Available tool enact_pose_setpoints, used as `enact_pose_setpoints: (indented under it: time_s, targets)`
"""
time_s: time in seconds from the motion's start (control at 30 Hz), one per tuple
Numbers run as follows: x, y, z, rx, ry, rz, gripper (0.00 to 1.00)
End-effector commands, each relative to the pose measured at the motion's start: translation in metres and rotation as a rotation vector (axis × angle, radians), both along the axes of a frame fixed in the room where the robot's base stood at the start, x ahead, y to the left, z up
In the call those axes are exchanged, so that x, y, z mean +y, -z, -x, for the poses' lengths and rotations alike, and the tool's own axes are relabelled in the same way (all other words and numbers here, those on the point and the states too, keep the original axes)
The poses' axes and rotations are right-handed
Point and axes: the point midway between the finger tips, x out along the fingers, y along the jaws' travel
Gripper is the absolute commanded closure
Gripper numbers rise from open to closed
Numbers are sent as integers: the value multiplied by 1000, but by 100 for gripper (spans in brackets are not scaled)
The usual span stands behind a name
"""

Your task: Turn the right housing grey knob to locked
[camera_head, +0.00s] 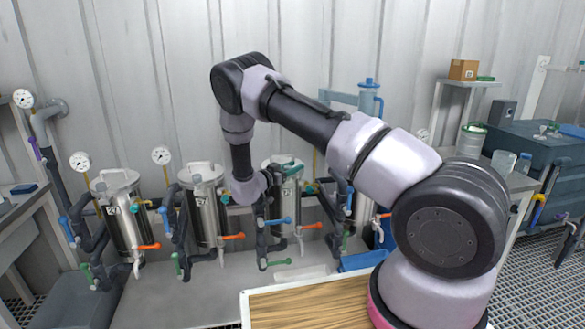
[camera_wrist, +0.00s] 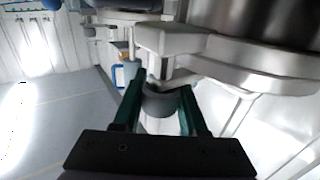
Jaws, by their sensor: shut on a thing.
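In the wrist view, my gripper (camera_wrist: 162,88) has its green fingers on either side of a grey knob (camera_wrist: 160,104) and is shut on it. The knob sits under a pale bracket-like fitting (camera_wrist: 190,48) beside a shiny steel housing (camera_wrist: 265,18). In the head view, my arm bends down to a steel housing (camera_head: 284,205) right of the middle. Whether the knob stands at locked cannot be told.
Two more steel housings (camera_head: 123,215) (camera_head: 205,207) stand to the left, with gauges, grey pipes and blue, orange and green valve handles close around them. A wooden-topped surface (camera_head: 310,305) is in front. A blue bin (camera_head: 362,261) sits low beside my arm.

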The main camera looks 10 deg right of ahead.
Motion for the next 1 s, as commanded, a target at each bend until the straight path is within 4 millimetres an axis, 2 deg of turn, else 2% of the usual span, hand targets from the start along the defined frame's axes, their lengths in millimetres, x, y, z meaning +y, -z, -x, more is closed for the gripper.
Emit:
enact_pose_setpoints:
  time_s: [0.57,0.6,0.67,1.0]
  targets:
    - [0,1,1,2,34,-1,100]
    - [0,2,1,2,34,-1,51]
    - [0,1,1,2,34,-1,28]
    - [1,1,2,1,34,0,28]
